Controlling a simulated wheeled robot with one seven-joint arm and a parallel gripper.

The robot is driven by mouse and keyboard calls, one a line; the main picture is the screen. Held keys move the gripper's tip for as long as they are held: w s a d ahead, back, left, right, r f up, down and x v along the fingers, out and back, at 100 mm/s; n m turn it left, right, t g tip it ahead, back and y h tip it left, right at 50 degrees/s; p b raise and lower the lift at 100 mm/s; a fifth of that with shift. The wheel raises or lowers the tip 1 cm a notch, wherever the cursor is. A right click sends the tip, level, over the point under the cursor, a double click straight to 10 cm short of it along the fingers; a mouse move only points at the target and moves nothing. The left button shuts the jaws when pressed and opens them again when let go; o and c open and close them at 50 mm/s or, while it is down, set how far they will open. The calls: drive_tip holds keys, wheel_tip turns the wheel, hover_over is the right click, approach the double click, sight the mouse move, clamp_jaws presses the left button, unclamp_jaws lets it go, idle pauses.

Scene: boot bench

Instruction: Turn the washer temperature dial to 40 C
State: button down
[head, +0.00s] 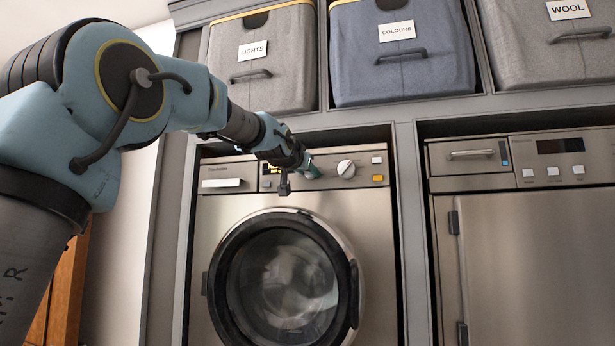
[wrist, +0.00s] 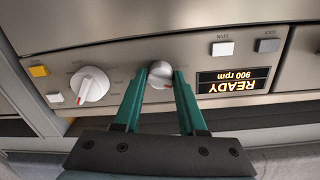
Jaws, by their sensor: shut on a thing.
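The washer (head: 222,205) stands in the left bay, with its controls along the top panel. In the wrist view, which is upside down, my gripper (wrist: 161,74) has its green fingers on either side of a small silver dial (wrist: 160,70), shut on it. A red mark shows on this dial's lower edge in the picture; its scale is too small to read. A larger white dial with a red pointer (wrist: 90,86) sits apart, to the left; it also shows in the head view (head: 346,169). In the head view my gripper (head: 309,168) hides the small dial.
The washer's display (wrist: 234,80) reads READY, 900 rpm. Buttons sit close by, including a yellow one (wrist: 39,71). The round door (head: 285,280) is shut below. Bins labelled LIGHTS (head: 262,85), COLOURS (head: 400,75) and WOOL (head: 545,60) stand above. Another appliance (head: 530,240) stands right.

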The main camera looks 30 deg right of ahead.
drive_tip(key=m, duration=0.6)
drive_tip(key=m+p, duration=0.1)
drive_tip(key=m, duration=0.5)
drive_tip(key=shift+r+t+y, duration=0.15)
drive_tip(key=shift+t+y, duration=0.15)
drive_tip(key=shift+y, duration=0.1)
drive_tip(key=shift+m, duration=0.3)
drive_tip(key=c, duration=0.5)
unclamp_jaws()
drive_tip(key=v, duration=1)
drive_tip(key=shift+s+a, duration=0.3)
